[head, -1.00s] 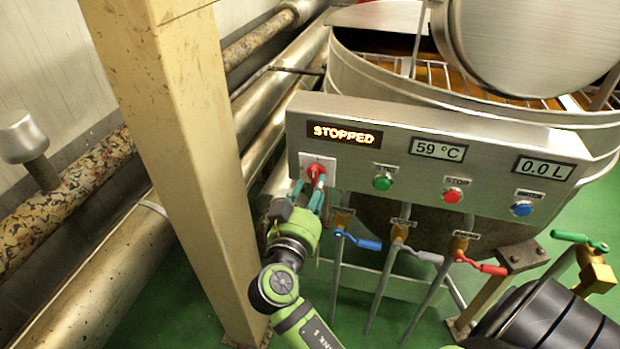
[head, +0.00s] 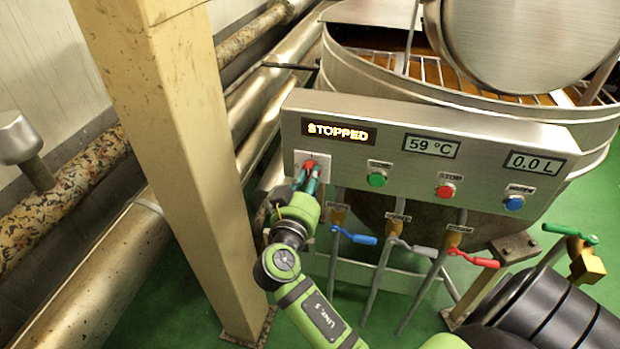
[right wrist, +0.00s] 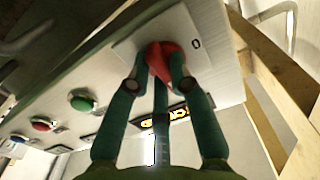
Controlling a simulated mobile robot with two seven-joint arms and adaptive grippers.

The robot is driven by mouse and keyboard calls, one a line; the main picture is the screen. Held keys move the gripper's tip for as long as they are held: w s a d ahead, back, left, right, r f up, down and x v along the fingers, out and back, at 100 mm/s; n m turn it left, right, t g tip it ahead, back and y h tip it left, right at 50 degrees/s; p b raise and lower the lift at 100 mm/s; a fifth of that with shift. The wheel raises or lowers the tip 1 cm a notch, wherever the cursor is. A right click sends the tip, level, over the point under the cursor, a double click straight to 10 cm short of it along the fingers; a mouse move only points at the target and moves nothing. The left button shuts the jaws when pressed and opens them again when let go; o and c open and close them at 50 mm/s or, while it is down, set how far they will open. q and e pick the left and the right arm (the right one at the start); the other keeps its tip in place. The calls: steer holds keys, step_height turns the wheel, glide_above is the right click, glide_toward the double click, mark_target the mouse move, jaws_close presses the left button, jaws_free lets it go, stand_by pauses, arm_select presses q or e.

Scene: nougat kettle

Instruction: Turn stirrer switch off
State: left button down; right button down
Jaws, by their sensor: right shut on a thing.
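The stirrer switch is a red knob (head: 310,164) on a pale plate at the left end of the grey control panel (head: 480,146). My right gripper (head: 308,178) is at the knob with its fingers closed on it. In the right wrist view the red knob (right wrist: 160,58) sits between the fingertips of my right gripper (right wrist: 163,72), on a white plate (right wrist: 195,38) marked 0. The fingers cover part of the knob. The display (head: 339,132) on the panel reads STOPPED. My left gripper is not in view.
Green (head: 377,179), red (head: 445,190) and blue (head: 514,203) buttons lie right of the switch. Below hang valves with blue (head: 358,237), grey (head: 420,252) and red (head: 478,260) handles. A beige post (head: 175,150) stands close left of my arm. The kettle (head: 345,62) is behind the panel.

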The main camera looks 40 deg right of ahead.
steer(key=shift+n, duration=0.3)
steer(key=shift+w+a+r+n+p, duration=0.15)
steer(key=shift+n+p, duration=1.3)
steer(key=shift+n, duration=2.85)
steer(key=shift+s+d+r+n+p, duration=0.15)
steer(key=shift+n+p, duration=1.3)
steer(key=shift+n, duration=2.85)
steer(key=shift+w+a, duration=0.1)
steer(key=c, duration=1.1)
jaws_free()
